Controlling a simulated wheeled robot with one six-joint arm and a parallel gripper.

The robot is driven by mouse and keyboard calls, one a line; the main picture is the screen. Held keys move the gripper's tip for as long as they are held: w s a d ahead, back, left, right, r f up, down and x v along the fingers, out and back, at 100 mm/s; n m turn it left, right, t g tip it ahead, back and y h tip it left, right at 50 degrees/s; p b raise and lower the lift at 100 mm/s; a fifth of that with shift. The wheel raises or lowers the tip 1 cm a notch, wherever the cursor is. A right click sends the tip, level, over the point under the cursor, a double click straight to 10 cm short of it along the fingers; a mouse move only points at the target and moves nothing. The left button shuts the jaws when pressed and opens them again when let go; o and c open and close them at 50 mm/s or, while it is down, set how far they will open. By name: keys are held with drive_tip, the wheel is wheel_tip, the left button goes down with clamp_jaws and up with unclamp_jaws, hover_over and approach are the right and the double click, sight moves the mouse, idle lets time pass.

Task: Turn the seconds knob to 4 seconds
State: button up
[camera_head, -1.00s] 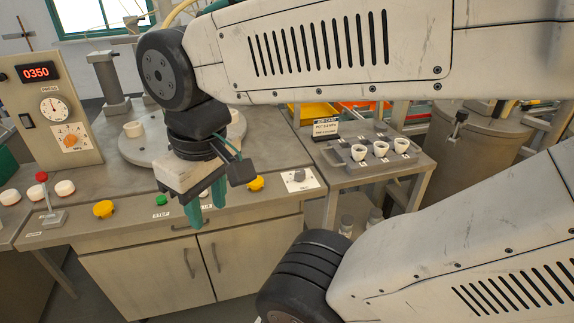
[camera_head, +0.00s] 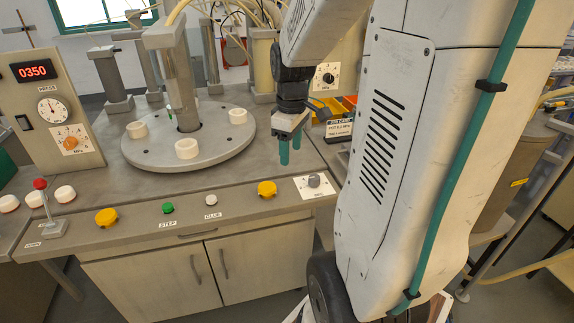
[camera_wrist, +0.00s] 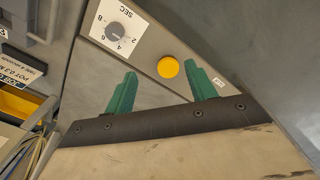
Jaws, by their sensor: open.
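The seconds knob (camera_head: 314,181) is a small grey knob on a white plate at the bench's front right corner. In the wrist view the knob (camera_wrist: 113,29) sits at upper left on its plate (camera_wrist: 127,22), marked SEC with numbers around it. I cannot tell exactly where it points. My gripper (camera_head: 290,148) is open and empty, its green fingers pointing down above the bench, behind and left of the knob in the head view. In the wrist view my gripper (camera_wrist: 160,70) shows both fingers apart, with the knob beyond the left finger, untouched.
A yellow button (camera_head: 267,189) sits left of the knob; it also shows in the wrist view (camera_wrist: 168,67). A green button (camera_head: 168,207) is further left. A round turntable (camera_head: 150,153) with white cups stands behind. A sign (camera_head: 339,129) stands right of my gripper.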

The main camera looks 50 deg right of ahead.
drive_tip(key=n, duration=0.1)
hover_over(314, 177)
wheel_tip(314, 177, down, 6)
drive_tip(key=shift+f, duration=0.1)
drive_tip(key=shift+d+f, duration=0.1)
drive_tip(key=shift+f, duration=0.2)
wheel_tip(314, 177, down, 7)
drive_tip(key=shift+f, duration=0.15)
drive_tip(key=c, duration=1)
